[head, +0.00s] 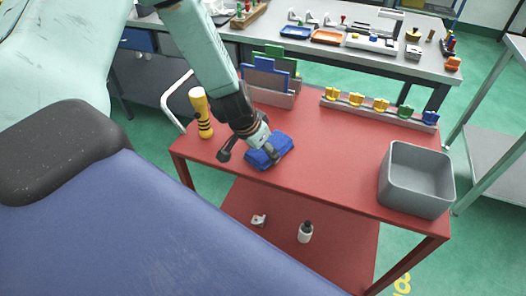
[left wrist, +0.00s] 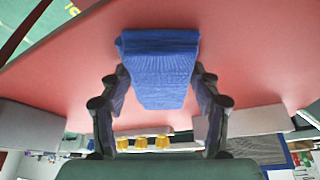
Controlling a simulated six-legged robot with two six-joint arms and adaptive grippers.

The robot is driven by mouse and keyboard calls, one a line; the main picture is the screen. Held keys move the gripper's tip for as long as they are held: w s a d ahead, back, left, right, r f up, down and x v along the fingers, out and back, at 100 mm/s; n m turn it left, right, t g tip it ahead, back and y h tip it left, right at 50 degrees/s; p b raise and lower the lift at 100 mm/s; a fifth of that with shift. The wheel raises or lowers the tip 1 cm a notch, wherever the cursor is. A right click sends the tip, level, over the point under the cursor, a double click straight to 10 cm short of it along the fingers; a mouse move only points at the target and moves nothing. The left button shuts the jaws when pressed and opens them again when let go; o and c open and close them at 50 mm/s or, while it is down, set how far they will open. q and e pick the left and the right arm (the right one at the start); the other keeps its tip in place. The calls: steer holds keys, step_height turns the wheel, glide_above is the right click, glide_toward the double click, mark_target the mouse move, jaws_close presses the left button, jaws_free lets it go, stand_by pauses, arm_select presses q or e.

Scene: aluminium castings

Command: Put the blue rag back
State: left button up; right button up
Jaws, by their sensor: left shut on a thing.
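The blue rag (head: 270,152) is a folded ribbed cloth on the red top of the cart (head: 320,165), near its front left edge. My left gripper (head: 262,148) comes down from above and is shut on the rag, hiding part of it. In the left wrist view the rag (left wrist: 158,70) sits between the two dark fingers of my left gripper (left wrist: 160,92). I cannot tell whether the rag touches the cart top or is just above it. My right gripper is not in view.
A yellow and black torch-like object (head: 201,113) stands left of the rag. A grey bin (head: 417,180) is at the cart's right end. A blue and green rack (head: 271,78) and a rail with yellow pieces (head: 380,108) are at the back. The middle of the top is clear.

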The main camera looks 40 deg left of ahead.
arm_select(q)
steer(key=shift+s, duration=0.15)
steer(key=o, duration=1.5)
steer(key=shift+f, duration=0.1)
steer(key=shift+o, duration=0.2)
steer(key=shift+s+r+p, duration=0.1)
steer(key=shift+r+p, duration=0.5)
steer(key=shift+r, duration=0.1)
steer(key=p+v, duration=0.6)
steer(key=v, duration=0.1)
steer(key=shift+r, duration=0.1)
steer(key=p+v, duration=0.3)
steer(key=shift+s+r+p, duration=0.2)
steer(key=shift+r+p, duration=0.15)
steer(key=shift+p, duration=0.05)
